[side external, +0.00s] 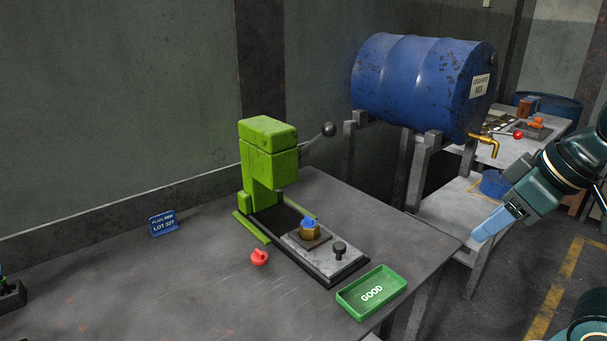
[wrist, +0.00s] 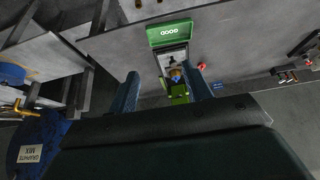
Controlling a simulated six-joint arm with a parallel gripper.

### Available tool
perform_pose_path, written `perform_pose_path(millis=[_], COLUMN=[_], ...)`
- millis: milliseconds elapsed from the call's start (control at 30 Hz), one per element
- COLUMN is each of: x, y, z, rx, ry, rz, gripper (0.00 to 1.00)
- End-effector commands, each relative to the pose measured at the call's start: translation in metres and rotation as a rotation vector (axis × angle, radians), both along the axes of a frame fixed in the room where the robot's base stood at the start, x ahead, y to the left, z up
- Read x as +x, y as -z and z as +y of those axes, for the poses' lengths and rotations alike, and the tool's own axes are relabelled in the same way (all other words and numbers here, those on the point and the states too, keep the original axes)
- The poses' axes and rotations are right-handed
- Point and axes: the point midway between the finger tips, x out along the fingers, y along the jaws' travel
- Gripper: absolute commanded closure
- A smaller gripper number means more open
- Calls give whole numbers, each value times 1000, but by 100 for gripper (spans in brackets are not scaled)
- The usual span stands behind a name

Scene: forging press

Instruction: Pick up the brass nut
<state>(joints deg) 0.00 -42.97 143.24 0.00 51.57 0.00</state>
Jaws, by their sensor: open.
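The brass nut (side external: 310,233) sits on the metal plate of the green press's base, with a blue plug (side external: 308,222) in its top. In the wrist view the nut is small and far off, and the blue plug (wrist: 175,73) shows on it. My gripper (side external: 484,232) is at the right, in the air beyond the table's right edge, well apart from the nut. In the wrist view my gripper (wrist: 164,78) has its two fingers spread, with nothing held between them.
The green press (side external: 268,150) stands behind the nut. A red plug (side external: 260,258) lies left of the base, and a green GOOD tray (side external: 345,302) is at front right. A blue drum (side external: 415,82) with a brass tap is beyond. A blue LOT sign (side external: 163,224) stands left.

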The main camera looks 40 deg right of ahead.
Motion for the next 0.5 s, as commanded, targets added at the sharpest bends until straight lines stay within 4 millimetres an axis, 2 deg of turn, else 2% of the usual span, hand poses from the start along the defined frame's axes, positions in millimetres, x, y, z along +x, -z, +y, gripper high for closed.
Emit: perform_pose_path(millis=[33,100,500], x=[0,0,4], y=[0,0,-2], z=[0,0,0], rx=[0,0,-2], ry=[0,0,-9], rz=[0,0,2], gripper=[45,35,35])
